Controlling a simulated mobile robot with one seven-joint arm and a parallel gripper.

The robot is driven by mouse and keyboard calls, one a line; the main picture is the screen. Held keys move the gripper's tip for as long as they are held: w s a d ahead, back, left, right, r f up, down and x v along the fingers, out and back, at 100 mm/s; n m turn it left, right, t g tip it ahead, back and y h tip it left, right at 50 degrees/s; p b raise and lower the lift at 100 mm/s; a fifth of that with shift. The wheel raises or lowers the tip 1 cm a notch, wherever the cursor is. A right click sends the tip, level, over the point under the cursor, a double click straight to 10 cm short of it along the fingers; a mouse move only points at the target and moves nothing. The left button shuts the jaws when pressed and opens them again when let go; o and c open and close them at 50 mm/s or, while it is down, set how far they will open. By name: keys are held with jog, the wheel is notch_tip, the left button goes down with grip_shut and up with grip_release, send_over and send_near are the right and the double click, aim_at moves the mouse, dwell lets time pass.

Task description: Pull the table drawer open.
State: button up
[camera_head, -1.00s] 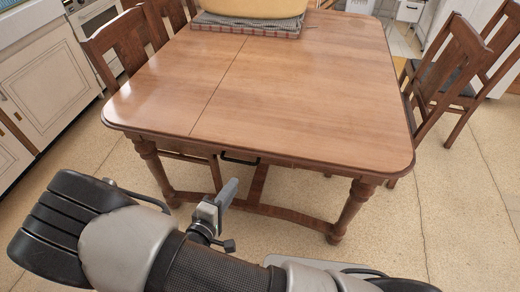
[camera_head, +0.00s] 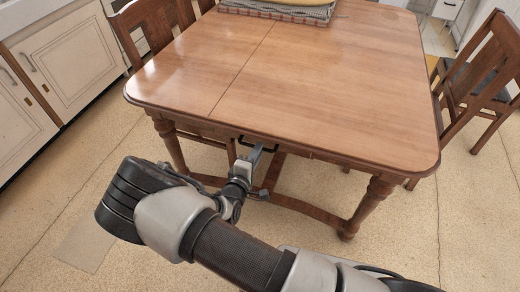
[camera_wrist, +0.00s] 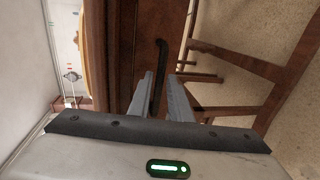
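The wooden table (camera_head: 340,90) stands ahead of me. Its drawer front sits under the near edge of the top and looks flush with the apron; it also shows as dark brown wood in the wrist view (camera_wrist: 128,50). The black bar handle (camera_head: 272,147) is on the drawer front. In the wrist view the handle (camera_wrist: 162,52) runs up from between my two grey fingers. My gripper (camera_head: 254,154) is at the handle, its fingers apart (camera_wrist: 160,88), one on each side of the bar. I cannot tell whether either finger touches it.
A wooden chair (camera_head: 148,22) stands at the table's left, another (camera_head: 480,75) at its right. A table leg (camera_head: 368,205) and low stretcher (camera_head: 310,212) are near my arm. White cabinets (camera_head: 70,50) line the left. A basket-like object on a cloth (camera_head: 275,12) lies at the back.

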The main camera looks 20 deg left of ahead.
jog(key=shift+x, duration=1.55)
jog(key=shift+c, duration=0.3)
grip_shut()
jog(key=shift+s, duration=0.1)
jog(key=f+v, duration=0.2)
jog(key=v, duration=1.2)
jog(key=s+f+p+v, duration=0.1)
jog(key=f+v, duration=0.2)
jog(key=v, duration=1)
jog(key=shift+s+a+f, duration=0.25)
jog(key=shift+s, duration=0.3)
jog(key=shift+o, duration=0.3)
grip_release()
